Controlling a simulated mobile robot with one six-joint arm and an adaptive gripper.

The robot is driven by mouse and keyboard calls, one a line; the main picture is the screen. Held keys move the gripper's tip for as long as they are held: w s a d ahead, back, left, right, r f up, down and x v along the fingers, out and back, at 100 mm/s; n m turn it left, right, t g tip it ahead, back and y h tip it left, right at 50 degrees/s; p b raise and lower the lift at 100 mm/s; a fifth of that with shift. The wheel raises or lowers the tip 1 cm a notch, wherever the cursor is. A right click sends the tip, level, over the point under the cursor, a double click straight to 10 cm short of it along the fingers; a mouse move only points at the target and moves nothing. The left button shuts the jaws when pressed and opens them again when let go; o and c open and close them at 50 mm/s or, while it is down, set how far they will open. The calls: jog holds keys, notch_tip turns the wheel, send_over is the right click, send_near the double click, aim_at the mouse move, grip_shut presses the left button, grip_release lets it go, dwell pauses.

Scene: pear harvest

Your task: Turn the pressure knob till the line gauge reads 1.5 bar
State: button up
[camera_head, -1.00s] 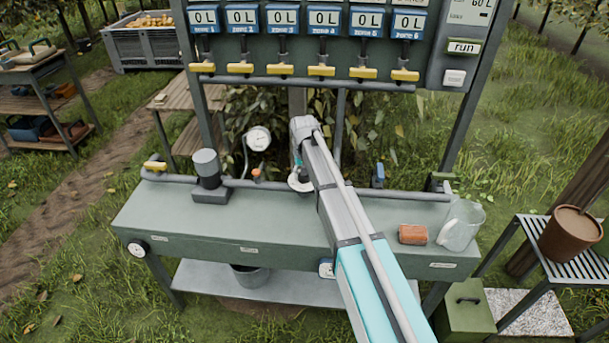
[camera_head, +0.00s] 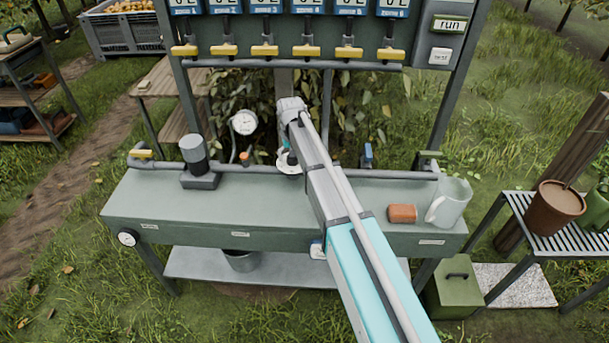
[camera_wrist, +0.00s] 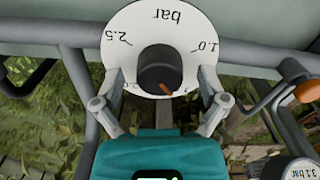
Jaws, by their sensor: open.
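The pressure knob (camera_wrist: 158,68) is dark and round with an orange pointer, at the centre of a white dial plate (camera_wrist: 160,22) marked "bar", 1.0 and 2.5. The pointer aims down and right in the wrist view; the number beside it is partly hidden. My gripper (camera_wrist: 160,76) is open, with one finger on each side of the knob; whether they touch it I cannot tell. The plate also shows in the head view (camera_head: 287,168), mostly behind my arm. The line gauge (camera_head: 244,122) is a white round dial left of my arm. Its wrist-view label (camera_wrist: 301,172) seems to read 3.1 bar.
The pump-like cylinder (camera_head: 194,154) stands on the bench (camera_head: 150,205) at left. An orange-brown block (camera_head: 402,213) and a clear jug (camera_head: 450,203) stand at right. A pipe (camera_head: 390,173) runs along the back. Yellow-handled valves (camera_head: 265,50) hang above. The bench's front left is clear.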

jog(key=shift+n, duration=0.5)
